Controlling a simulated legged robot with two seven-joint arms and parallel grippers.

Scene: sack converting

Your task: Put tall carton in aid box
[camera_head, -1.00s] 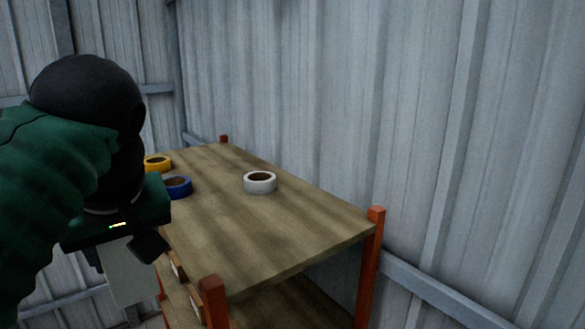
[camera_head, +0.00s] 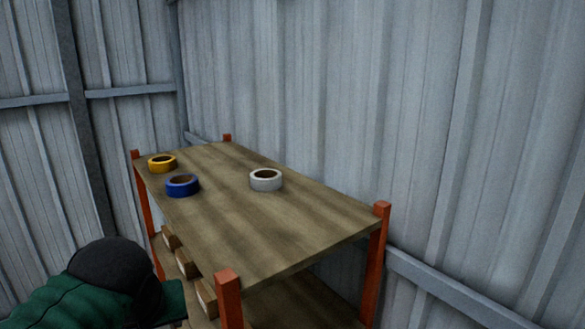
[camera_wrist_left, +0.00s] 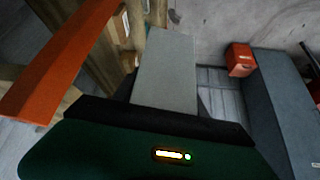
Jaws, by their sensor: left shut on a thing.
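The tall carton (camera_wrist_left: 167,72) is a plain pale grey box in the left wrist view. My left gripper (camera_wrist_left: 166,98) is shut on it, with a dark finger on each side and the carton sticking out beyond them. In the head view only my black and green left arm shows at the bottom left; the fingers and carton are out of sight there. A small red-orange box (camera_wrist_left: 241,62) stands apart from the carton, to its right in the wrist view; I cannot tell whether it is the aid box. My right gripper is not in view.
A wooden shelf unit (camera_head: 300,220) with orange posts stands ahead. Yellow (camera_head: 162,164), blue (camera_head: 182,186) and white (camera_head: 266,180) tape rolls lie on its top. Small brown boxes (camera_head: 187,263) sit on the lower shelf. A blue-grey surface (camera_wrist_left: 278,110) lies at the wrist view's right.

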